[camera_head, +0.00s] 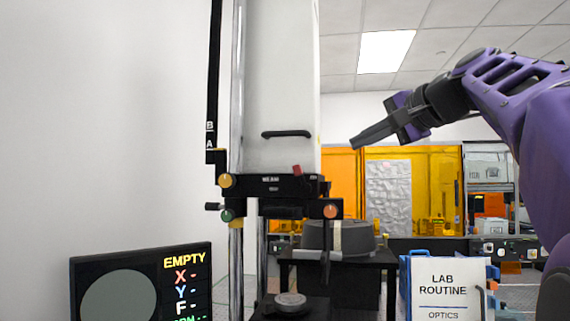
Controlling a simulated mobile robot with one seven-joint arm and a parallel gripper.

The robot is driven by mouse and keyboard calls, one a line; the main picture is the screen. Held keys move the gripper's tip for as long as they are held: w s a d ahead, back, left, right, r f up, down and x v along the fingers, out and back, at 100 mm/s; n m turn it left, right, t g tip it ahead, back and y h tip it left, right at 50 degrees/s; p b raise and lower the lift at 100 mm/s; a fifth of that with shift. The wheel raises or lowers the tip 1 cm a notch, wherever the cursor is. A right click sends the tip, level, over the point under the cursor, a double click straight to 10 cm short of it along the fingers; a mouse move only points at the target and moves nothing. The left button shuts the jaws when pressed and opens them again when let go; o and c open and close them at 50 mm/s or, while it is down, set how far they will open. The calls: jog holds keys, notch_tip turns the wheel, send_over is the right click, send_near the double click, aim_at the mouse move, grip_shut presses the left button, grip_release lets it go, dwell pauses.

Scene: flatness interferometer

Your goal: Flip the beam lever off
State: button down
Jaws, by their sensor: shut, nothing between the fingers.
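The interferometer (277,90) is a tall white column on a black carriage in the middle of the view. On the carriage is a black panel (252,186) with a small label that seems to read "BEAM". A small red lever (297,170) sticks up at the panel's right end; its exact setting is hard to tell. My gripper (354,145) is to the right of the lever and a little higher in the picture, apart from it. Its dark fingers are shut and empty, pointing left and slightly down.
Yellow (226,181), green (227,215) and orange (330,212) knobs sit on the carriage. A screen (140,285) reading "EMPTY" stands lower left. A round grey disc (290,300) lies below the carriage. A "LAB ROUTINE" sign (445,288) stands lower right.

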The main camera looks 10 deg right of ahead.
send_near(302, 180)
jog(key=w+d+r, duration=0.1)
jog(key=w+r, duration=0.2)
jog(key=a, duration=0.1)
jog(key=w+a+f, duration=0.1)
jog(key=a, duration=0.1)
jog(key=shift+w+a+f, duration=0.15)
jog(key=shift+a+f, duration=0.15)
jog(key=shift+f, duration=0.05)
